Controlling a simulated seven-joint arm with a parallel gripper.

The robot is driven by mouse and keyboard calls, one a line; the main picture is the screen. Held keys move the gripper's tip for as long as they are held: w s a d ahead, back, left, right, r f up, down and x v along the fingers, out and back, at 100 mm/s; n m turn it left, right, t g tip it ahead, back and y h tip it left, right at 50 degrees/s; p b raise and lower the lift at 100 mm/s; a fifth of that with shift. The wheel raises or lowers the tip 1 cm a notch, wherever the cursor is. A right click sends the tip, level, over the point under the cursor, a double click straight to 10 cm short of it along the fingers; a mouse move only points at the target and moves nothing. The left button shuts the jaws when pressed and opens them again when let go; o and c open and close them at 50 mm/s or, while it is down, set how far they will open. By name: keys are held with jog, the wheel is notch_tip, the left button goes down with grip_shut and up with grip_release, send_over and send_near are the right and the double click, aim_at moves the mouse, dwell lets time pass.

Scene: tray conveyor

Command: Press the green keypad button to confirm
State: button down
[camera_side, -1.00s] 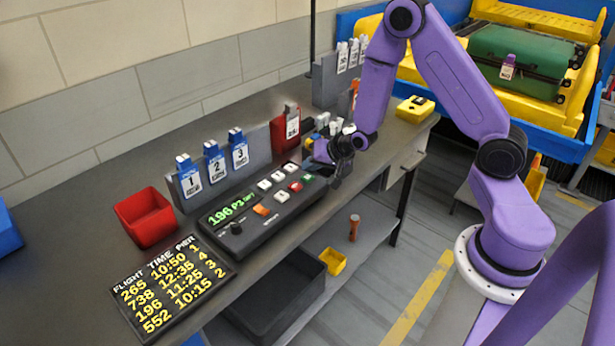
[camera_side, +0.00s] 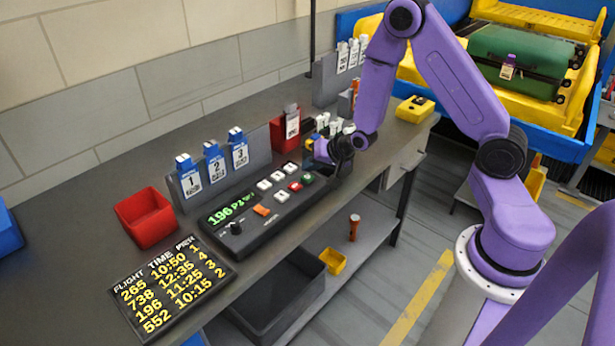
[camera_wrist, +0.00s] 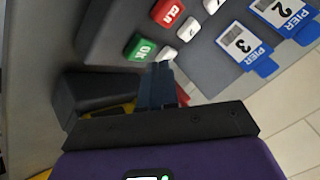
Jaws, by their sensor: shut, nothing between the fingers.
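The dark keypad (camera_side: 255,235) lies on the bench with a lit display reading 196 P3. Its green button (camera_side: 307,179) is at the right end, beside a red button (camera_side: 295,187). In the wrist view the green button (camera_wrist: 140,47) reads OK and the red button (camera_wrist: 168,12) reads CLR. My gripper (camera_wrist: 161,68) is shut and empty. Its fingertips appear just beside the green button in the wrist view; contact is not visible. In the side view my gripper (camera_side: 328,172) is at the keypad's right end, its fingertips hard to make out.
Blue tags 1, 2 and 3 (camera_side: 214,164) stand in a grey rack behind the keypad. A red bin (camera_side: 146,218) is to the left, and another red holder (camera_side: 286,132) stands behind. A flight board (camera_side: 172,285) lies at the front left.

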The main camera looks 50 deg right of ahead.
aim_at(311, 178)
jog(key=shift+f, duration=0.15)
dwell(0.7)
jog(key=shift+f, duration=0.3)
jog(key=shift+f, duration=0.45)
dwell(0.7)
jog(key=shift+r, duration=0.9)
jog(key=shift+r, duration=0.1)
jog(key=shift+r, duration=2.4)
